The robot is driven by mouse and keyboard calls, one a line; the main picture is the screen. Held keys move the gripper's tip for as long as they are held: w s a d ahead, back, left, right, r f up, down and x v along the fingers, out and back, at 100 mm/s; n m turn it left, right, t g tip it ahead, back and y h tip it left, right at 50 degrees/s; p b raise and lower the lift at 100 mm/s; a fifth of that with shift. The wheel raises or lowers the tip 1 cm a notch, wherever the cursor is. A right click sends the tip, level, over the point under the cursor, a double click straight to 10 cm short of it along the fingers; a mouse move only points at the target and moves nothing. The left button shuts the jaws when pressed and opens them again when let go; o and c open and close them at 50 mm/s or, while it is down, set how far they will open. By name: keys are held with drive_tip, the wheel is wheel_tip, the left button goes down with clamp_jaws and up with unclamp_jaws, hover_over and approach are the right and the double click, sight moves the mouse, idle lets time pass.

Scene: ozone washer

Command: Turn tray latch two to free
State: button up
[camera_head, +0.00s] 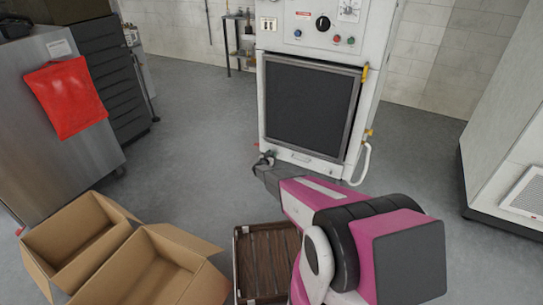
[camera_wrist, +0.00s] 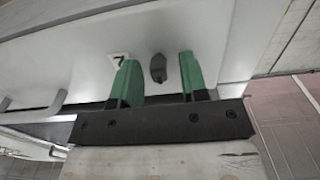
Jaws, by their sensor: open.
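A small dark knob (camera_wrist: 158,68), which looks like a latch, sits on a pale panel (camera_wrist: 210,35) in the wrist view. A white triangular label with a dark mark (camera_wrist: 118,59) is left of it. I cannot read a number that names the latch. My gripper (camera_wrist: 160,80) is open, with one green finger on each side of the knob and visible gaps; how far the fingertips are from the panel is unclear. In the head view my gripper (camera_head: 263,160) is at the lower front of the white washer (camera_head: 310,45), and the knob is not discernible there.
The washer has a dark-windowed door (camera_head: 310,105) with yellow fittings (camera_head: 364,74) on its right. A grey handle (camera_wrist: 35,108) is left of my gripper in the wrist view. Open cardboard boxes (camera_head: 150,285) and a brown slatted crate (camera_head: 265,262) are in front. Floor is clear left of the washer.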

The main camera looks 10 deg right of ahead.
clamp_jaws()
drive_tip(key=shift+m, duration=0.4)
drive_tip(key=m, duration=1.7)
drive_tip(key=shift+s+d+f, duration=0.2)
drive_tip(key=shift+f, duration=0.1)
